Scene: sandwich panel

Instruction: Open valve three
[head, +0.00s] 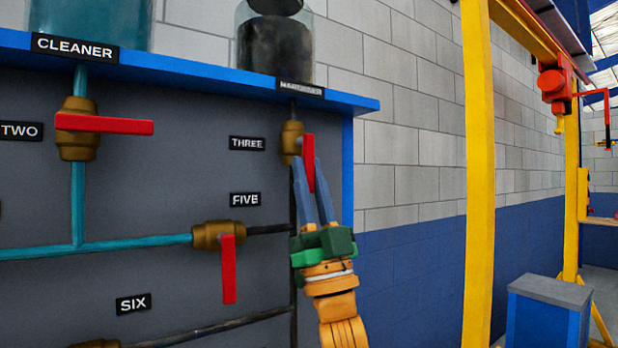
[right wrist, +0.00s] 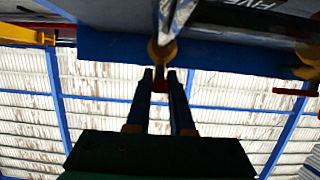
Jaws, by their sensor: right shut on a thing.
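Valve three is at the right side of the grey panel in the head view, beside the label THREE (head: 247,143). It has a brass body (head: 291,139) on a dark vertical pipe. Its red handle (head: 308,150) points down, roughly along the pipe. My right gripper (head: 309,168) comes from below, with its blue fingers on both sides of the handle, shut on it. In the right wrist view the fingers (right wrist: 160,80) straddle the red handle (right wrist: 160,86) below the brass body (right wrist: 161,52). The fingers hide part of the handle. My left gripper is not in view.
Valve two (head: 78,140) has its red handle pointing sideways. Valve five (head: 208,235), below left of my right gripper, has its handle hanging down. A blue shelf (head: 180,70) with jars runs above. Right of the panel are a yellow post (head: 479,200) and a blue box (head: 545,315).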

